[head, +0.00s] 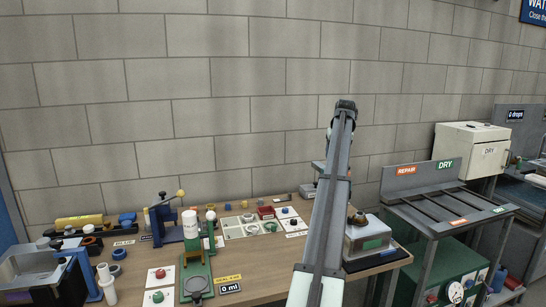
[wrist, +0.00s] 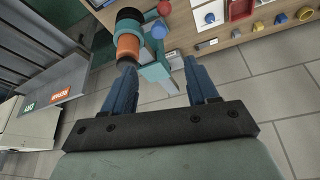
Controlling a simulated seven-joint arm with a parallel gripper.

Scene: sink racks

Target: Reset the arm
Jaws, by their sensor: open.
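My gripper (wrist: 162,80) shows in the wrist view with its two blue fingers spread wide apart. It is open, and nothing is clearly gripped between the fingers. Beyond the fingertips is a teal device with an orange band (wrist: 128,47), a black end and red and blue knobs. I cannot tell how far it is from the fingers. In the head view my grey arm (head: 330,190) rises from the bottom edge, right of centre, to a dark joint at its top. The gripper itself is hidden in that view.

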